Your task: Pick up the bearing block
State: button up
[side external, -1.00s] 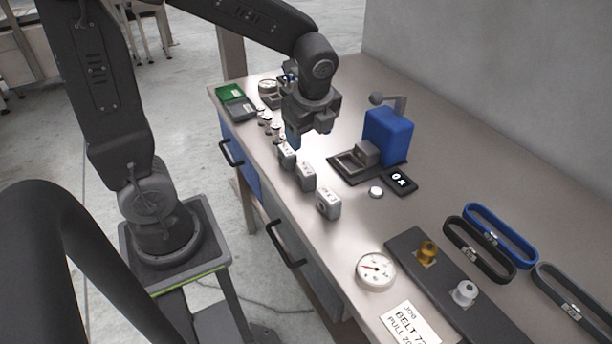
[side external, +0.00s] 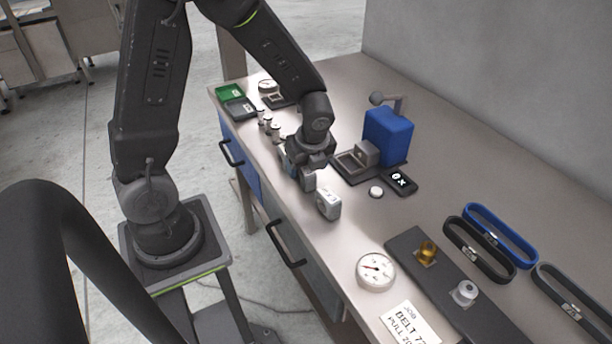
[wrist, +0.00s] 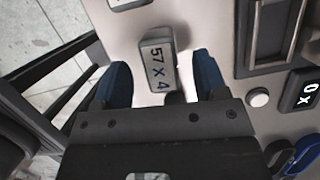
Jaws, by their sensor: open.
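In the wrist view this block (wrist: 158,65) lies between my two blue fingers, with a visible gap on each side. My gripper is open and holds nothing. Another block (wrist: 128,4) shows at the top edge of the wrist view. The farthest block is mostly hidden behind the gripper there.
A dark fixture with a grey block (side external: 367,152) and a blue housing (side external: 388,136) stand right of the gripper, with a "0 X" display (side external: 399,181). A dial gauge (side external: 376,271) and belts lie nearer. Small cylinders (side external: 266,121) stand behind.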

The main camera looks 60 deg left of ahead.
aim_at(306, 168)
jog(key=x, duration=0.3)
jog(key=shift+f, duration=0.25)
jog(key=c, duration=1.2)
